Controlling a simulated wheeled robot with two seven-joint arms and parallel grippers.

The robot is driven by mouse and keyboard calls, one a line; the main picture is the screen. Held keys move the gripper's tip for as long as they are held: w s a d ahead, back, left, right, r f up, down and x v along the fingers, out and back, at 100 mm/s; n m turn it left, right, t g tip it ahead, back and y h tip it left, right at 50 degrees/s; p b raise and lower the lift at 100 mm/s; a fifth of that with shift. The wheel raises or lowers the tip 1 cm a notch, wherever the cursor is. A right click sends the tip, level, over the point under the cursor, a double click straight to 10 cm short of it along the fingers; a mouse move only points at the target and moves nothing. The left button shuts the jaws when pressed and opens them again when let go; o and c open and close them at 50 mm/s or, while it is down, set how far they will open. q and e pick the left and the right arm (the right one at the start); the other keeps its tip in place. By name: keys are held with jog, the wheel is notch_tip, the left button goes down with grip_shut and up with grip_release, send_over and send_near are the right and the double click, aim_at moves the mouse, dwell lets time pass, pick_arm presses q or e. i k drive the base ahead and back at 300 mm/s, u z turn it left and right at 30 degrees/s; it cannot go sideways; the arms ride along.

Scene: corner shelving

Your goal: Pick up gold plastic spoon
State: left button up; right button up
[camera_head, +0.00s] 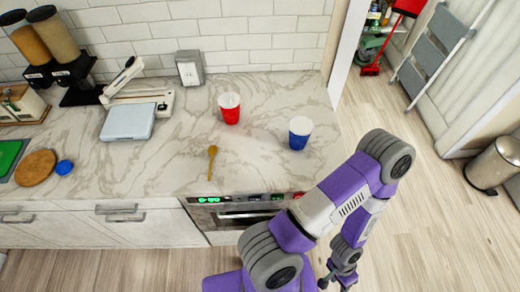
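The gold spoon (211,162) lies on the marble countertop (180,170) near its front edge, left of centre. Its bowl points to the back and its handle toward the front. My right arm bends over the floor at the right, and its gripper (336,284) hangs low near the bottom edge, in front of the counter and well away from the spoon. Its fingers look spread apart, with nothing visible between them. My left gripper is not in view.
A red cup (229,108) and a blue cup (299,133) stand behind and right of the spoon. The counter around the spoon is clear.

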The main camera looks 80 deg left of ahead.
aim_at(213, 150)
jog(key=z, duration=0.25)
jog(key=k, duration=0.85)
jog(key=u, duration=1.55)
